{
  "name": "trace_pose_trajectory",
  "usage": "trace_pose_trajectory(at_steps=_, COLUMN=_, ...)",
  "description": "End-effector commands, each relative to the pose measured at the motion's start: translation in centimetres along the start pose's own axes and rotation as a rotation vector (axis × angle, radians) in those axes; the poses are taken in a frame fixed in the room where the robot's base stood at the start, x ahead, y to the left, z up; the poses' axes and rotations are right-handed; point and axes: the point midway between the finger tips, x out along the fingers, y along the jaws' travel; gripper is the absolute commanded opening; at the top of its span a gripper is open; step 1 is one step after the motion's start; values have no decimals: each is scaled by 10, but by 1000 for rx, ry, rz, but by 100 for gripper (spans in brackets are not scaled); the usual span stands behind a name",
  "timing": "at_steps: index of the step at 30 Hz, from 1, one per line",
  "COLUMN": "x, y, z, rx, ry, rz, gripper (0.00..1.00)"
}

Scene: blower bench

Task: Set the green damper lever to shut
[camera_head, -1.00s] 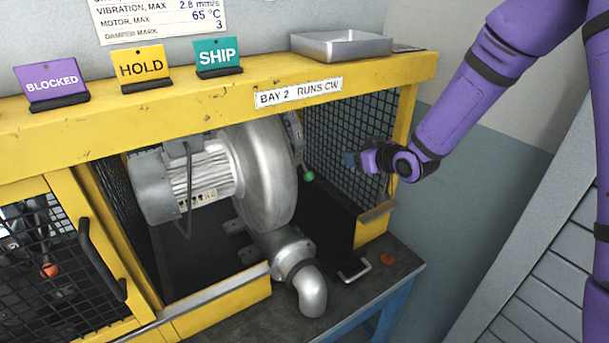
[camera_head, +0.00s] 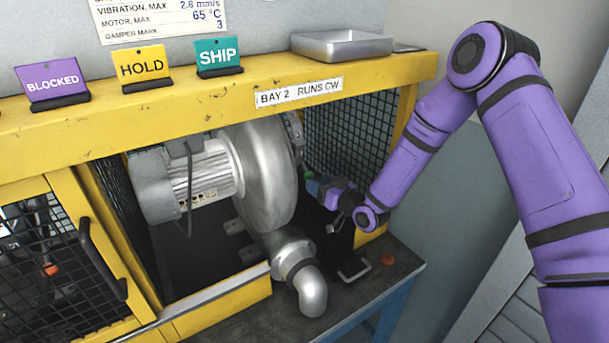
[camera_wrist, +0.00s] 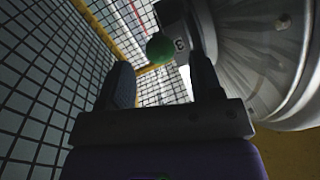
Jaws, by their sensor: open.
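The green damper lever knob (camera_head: 309,175) is at the right side of the silver blower (camera_head: 265,175), inside the yellow cage. In the wrist view the green knob (camera_wrist: 160,48) shows just beyond and between the fingertips, beside a grey plate (camera_wrist: 181,38) marked "3". My gripper (camera_head: 318,185) is inside the bay opening, close to the knob. In the wrist view its two fingers (camera_wrist: 163,82) are apart with nothing between them. I cannot tell whether a finger touches the knob. The lever's shaft is mostly hidden.
Wire mesh (camera_head: 345,135) closes the bay's right side, near my arm. The yellow beam (camera_head: 200,95) runs above the opening. An elbow pipe (camera_head: 311,290) and a metal handle (camera_head: 354,271) sit at the front. A red-orange disc (camera_head: 387,259) lies on the bench.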

Motion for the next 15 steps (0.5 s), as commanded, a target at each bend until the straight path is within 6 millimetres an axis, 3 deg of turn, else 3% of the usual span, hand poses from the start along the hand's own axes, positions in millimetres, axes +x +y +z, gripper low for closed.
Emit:
trace_pose_trajectory(at_steps=7, x=43, y=0, z=-1, rx=-2, ry=2, rz=0, gripper=59)
trace_pose_trajectory(at_steps=15, x=65, y=0, z=-1, rx=-1, ry=1, rz=2, gripper=59)
